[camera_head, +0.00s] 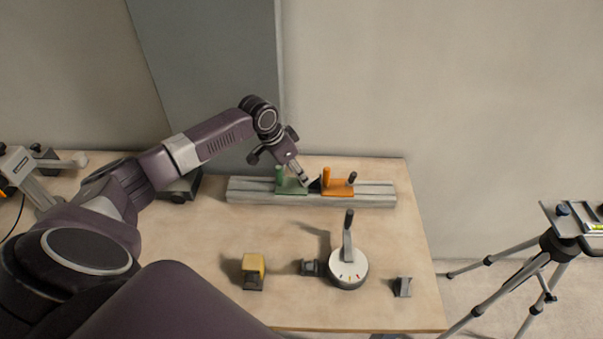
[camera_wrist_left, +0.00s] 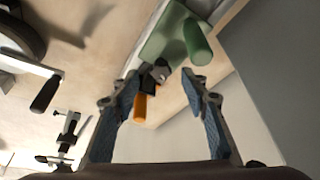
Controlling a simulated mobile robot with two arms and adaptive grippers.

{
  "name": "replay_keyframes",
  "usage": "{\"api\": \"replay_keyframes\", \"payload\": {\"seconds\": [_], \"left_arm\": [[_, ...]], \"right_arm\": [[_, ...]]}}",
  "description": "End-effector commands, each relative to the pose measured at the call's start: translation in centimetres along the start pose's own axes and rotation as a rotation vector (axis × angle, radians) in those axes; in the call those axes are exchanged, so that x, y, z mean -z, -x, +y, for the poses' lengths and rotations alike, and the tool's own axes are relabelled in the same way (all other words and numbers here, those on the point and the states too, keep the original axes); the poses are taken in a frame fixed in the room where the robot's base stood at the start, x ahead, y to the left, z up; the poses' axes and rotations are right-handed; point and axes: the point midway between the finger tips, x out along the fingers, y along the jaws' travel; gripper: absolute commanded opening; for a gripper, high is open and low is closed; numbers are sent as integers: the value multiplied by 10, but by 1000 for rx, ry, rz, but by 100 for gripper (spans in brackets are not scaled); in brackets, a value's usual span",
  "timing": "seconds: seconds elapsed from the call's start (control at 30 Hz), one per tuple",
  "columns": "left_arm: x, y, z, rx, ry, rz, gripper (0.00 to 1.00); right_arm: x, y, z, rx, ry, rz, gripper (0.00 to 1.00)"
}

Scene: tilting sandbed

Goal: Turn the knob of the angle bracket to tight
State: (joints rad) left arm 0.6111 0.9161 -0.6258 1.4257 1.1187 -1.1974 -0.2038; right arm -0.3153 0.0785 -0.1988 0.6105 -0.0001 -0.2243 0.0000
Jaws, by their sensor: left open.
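I cannot tell for sure which part is the angle bracket or its knob. A grey rail (camera_head: 250,196) at the back of the table carries a green carriage (camera_head: 291,187) with an upright green peg and an orange carriage (camera_head: 338,189) with an orange peg and a dark knob. My left gripper (camera_head: 307,181) is above the rail, between the two carriages. In the left wrist view its jaws (camera_wrist_left: 160,76) are apart and empty. Between them show a small dark part (camera_wrist_left: 155,76) and an orange peg (camera_wrist_left: 140,108); the green peg (camera_wrist_left: 197,42) is beyond. My right gripper is out of view.
A white round dial (camera_head: 347,272) with an upright dark-handled lever stands in front of the rail. A yellow block (camera_head: 253,271) and small grey blocks (camera_head: 310,267) (camera_head: 402,287) are nearby. A tripod (camera_head: 560,245) stands right of the table; a wall is behind.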

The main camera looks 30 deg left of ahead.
Motion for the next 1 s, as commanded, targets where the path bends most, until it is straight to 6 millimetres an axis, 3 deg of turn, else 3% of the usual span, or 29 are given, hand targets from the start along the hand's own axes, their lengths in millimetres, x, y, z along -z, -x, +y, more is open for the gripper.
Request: {"api": "replay_keyframes", "payload": {"seconds": [0.2, 0.37, 0.53, 0.9, 1.0], "left_arm": [[0, -23, 0, 0, 0, 0, 41], [0, -27, 0, 1, 0, 0, 41], [0, -27, 0, 1, 0, 0, 41], [0, -27, 0, 1, 0, 0, 0], [0, -27, 0, 1, -2, 0, 0]], "right_arm": [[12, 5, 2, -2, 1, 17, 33], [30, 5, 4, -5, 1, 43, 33], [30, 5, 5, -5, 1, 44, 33], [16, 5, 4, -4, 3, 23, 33], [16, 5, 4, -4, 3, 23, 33]]}}
